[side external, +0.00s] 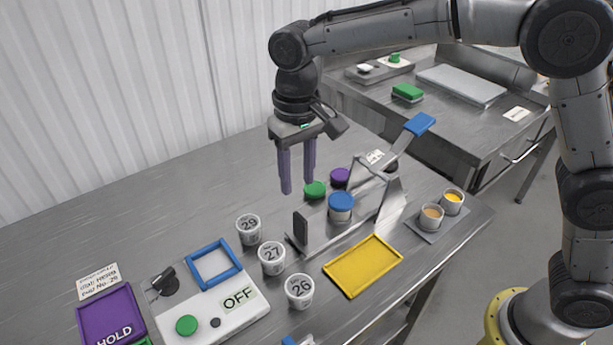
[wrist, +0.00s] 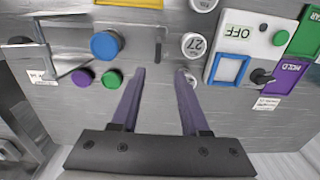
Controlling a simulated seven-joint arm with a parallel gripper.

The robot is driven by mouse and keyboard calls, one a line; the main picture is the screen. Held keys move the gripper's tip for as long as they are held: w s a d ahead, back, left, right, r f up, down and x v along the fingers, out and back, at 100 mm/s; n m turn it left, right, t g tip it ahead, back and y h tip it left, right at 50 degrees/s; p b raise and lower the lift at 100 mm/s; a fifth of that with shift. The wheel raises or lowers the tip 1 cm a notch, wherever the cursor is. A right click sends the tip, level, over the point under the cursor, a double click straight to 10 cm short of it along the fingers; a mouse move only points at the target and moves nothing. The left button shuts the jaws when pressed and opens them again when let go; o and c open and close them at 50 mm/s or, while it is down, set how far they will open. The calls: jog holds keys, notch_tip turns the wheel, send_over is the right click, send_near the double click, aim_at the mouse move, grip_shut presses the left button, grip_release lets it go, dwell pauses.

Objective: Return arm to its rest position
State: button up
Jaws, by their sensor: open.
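My gripper (side external: 298,190) is open and empty, its two purple fingers pointing down above the steel table (side external: 130,222). It hangs in the air behind the green-lidded pot and to the left of the purple-lidded pot. In the wrist view the gripper (wrist: 160,74) shows its fingers well apart, with only bare table between them. The arm reaches in from the right, bent high over the table.
Pots with green (side external: 315,190), purple (side external: 340,177) and blue (side external: 341,203) lids stand by a metal stand. White cups 29 (side external: 248,229), 27 (side external: 272,258) and 26 (side external: 299,291), a yellow tray (side external: 363,266), an OFF panel (side external: 205,310) and a HOLD tray (side external: 105,315) lie nearer.

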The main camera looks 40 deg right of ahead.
jog(key=s+d+r+m+t, duration=0.1)
jog(key=s+d+r+t, duration=0.1)
jog(key=s+d+r, duration=0.5)
jog(key=s+d+r+m+t, duration=0.1)
jog(key=s+d+r+t, duration=0.1)
jog(key=s+d+r, duration=0.35)
jog(key=s+d+f+n+t, duration=0.1)
jog(key=s+d+f+n, duration=0.1)
jog(key=s+d+f, duration=0.6)
jog(key=s+f, duration=0.1)
jog(key=s, duration=0.3)
jog(key=shift+s+d+t, duration=0.15)
jog(key=shift+s+t, duration=0.15)
jog(key=shift+s, duration=0.05)
jog(key=shift+r, duration=0.1)
